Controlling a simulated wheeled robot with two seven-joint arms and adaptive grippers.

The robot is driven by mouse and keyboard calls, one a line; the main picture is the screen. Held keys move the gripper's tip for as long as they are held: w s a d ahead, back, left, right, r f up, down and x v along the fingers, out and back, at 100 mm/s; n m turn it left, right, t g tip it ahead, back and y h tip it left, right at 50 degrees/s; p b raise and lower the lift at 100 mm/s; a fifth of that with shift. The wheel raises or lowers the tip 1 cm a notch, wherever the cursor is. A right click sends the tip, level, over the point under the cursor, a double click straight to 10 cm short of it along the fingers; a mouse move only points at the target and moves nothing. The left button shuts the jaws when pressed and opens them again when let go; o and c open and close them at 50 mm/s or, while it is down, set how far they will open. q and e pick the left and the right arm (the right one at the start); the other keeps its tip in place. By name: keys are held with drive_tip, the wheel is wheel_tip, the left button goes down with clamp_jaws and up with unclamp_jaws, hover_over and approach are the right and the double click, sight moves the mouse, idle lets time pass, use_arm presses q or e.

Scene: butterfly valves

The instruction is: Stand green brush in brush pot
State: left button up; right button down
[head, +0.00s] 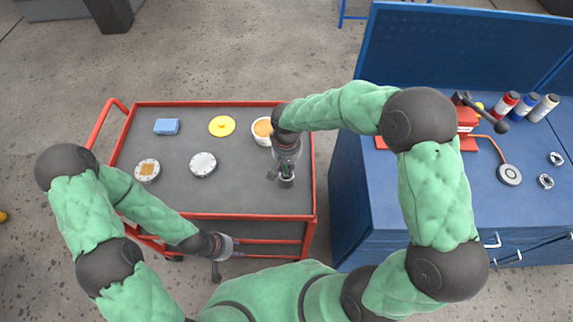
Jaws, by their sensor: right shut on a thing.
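My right gripper (286,164) points down over the right part of the red cart's grey top. It is shut on a small, mostly hidden thing with a bit of green showing, which looks like the green brush (286,170). A small dark grey cup, apparently the brush pot (287,183), is directly below the fingers. I cannot tell whether the brush is inside the pot or just above it. My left gripper (228,246) is low, just off the cart's front edge and away from the objects; its fingers are too small to read.
The cart (240,194) also holds a blue sponge (166,127), a yellow lid (221,126), a tub with orange contents (262,129) and two round pale discs (203,164). A blue workbench (400,192) with bottles stands to the right. The cart top's front middle is clear.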

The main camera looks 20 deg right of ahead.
drive_tip(key=c, duration=1.1)
unclamp_jaws()
drive_tip(key=shift+o, duration=0.2)
drive_tip(key=shift+r, duration=0.1)
wheel_tip(320, 180, up, 12)
drive_tip(key=shift+f, duration=0.1)
